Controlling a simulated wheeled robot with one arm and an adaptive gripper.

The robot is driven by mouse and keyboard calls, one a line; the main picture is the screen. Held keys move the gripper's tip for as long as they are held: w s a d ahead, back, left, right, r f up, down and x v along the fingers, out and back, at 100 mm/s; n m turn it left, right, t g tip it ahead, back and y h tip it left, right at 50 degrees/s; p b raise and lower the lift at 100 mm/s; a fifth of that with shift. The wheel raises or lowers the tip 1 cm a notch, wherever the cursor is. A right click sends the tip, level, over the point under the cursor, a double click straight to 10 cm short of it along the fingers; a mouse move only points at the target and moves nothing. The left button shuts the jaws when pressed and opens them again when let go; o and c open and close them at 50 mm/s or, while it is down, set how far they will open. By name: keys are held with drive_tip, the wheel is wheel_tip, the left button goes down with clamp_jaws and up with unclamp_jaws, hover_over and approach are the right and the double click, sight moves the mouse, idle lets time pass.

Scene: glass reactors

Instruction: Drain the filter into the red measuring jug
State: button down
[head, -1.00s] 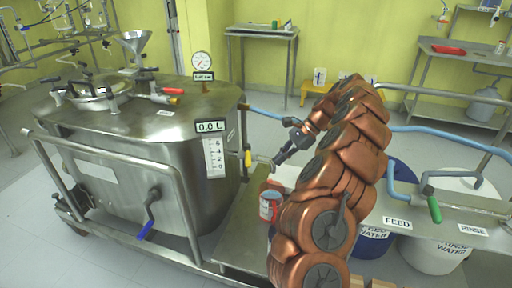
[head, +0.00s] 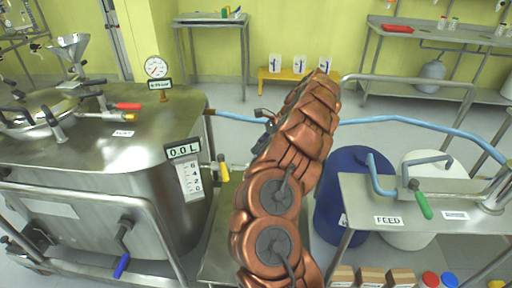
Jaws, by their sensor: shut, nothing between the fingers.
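The filter is a large steel vessel (head: 110,170) at the left, with a display (head: 184,150) reading 0.0 L above a level scale. A yellow-handled valve (head: 222,168) with a short spout sits low on its right side. My gripper (head: 258,145) is shut and empty, just right of this valve and apart from it, partly hidden by my copper arm. The red measuring jug is not visible now; my arm covers the place right of the vessel where it stood earlier.
A steel bench (head: 440,205) with a green-handled FEED valve (head: 420,200) stands at the right. A blue drum (head: 342,190) and a white drum (head: 405,230) are beneath and behind it. A blue hose (head: 390,120) runs across. A yellow stool (head: 290,76) stands at the back.

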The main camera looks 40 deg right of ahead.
sight(223, 168)
drive_tip(key=shift+w+a+r+p+x, duration=0.15)
drive_tip(key=shift+a+r+x, duration=0.1)
drive_tip(key=shift+x, duration=1.55)
drive_tip(key=shift+w+a+r+p+x, duration=0.1)
drive_tip(key=shift+a+r+x, duration=0.2)
drive_tip(key=shift+x, duration=1.5)
drive_tip(key=shift+w+a+r+p+x, duration=0.15)
drive_tip(key=shift+a+r+x, duration=0.1)
drive_tip(key=shift+x, duration=1.55)
drive_tip(key=shift+a+r+p, duration=0.1)
drive_tip(key=shift+a+p, duration=0.05)
drive_tip(key=shift+p, duration=0.15)
